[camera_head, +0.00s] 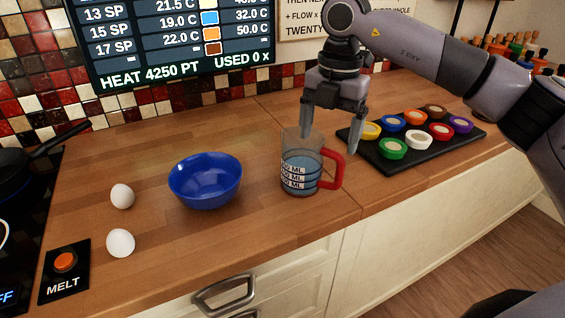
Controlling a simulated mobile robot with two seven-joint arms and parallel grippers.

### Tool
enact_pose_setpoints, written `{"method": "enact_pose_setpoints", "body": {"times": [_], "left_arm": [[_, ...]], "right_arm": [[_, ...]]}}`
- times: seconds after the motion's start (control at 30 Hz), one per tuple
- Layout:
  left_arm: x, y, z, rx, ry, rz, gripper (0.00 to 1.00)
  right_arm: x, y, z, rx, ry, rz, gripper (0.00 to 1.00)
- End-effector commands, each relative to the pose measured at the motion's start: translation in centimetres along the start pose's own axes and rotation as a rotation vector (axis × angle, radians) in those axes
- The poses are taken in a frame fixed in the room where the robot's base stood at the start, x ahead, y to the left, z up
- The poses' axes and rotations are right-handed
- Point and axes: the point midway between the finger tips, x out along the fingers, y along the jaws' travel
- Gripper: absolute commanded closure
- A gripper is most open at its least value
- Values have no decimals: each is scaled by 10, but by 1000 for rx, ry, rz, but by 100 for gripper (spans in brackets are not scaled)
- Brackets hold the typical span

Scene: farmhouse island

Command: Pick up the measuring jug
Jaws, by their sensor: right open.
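The measuring jug (296,175) stands upright on the wooden counter. It is clear, with white markings, bluish contents and a red handle (332,170) on its right side. My right gripper (332,140) comes down from above at the upper right of the jug, with its fingers spread and nothing between them. The left finger overlaps the jug's rim in the picture, and the right finger is to the right of the handle. I cannot tell whether either finger touches the jug. My left gripper is not in view.
A blue bowl (205,182) is left of the jug, with two eggs (121,243) further left. A black tray (398,168) of several coloured pots lies to the right. An orange MELT button (65,262) and a dark pan (22,165) are at the far left. The front counter is clear.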

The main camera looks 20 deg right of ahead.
Motion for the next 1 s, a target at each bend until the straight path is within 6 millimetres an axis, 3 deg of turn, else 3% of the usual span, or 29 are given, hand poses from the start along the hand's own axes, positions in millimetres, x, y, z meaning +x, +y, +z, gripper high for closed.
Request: {"method": "enact_pose_setpoints", "body": {"times": [0.23, 0.7, 1.0], "left_arm": [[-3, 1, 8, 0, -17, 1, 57], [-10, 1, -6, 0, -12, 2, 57], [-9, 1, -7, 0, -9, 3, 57]], "right_arm": [[7, -12, 14, 86, -51, -23, 14], [67, -18, 17, 83, -48, -23, 14], [72, -18, 17, 82, -49, -20, 14]]}}
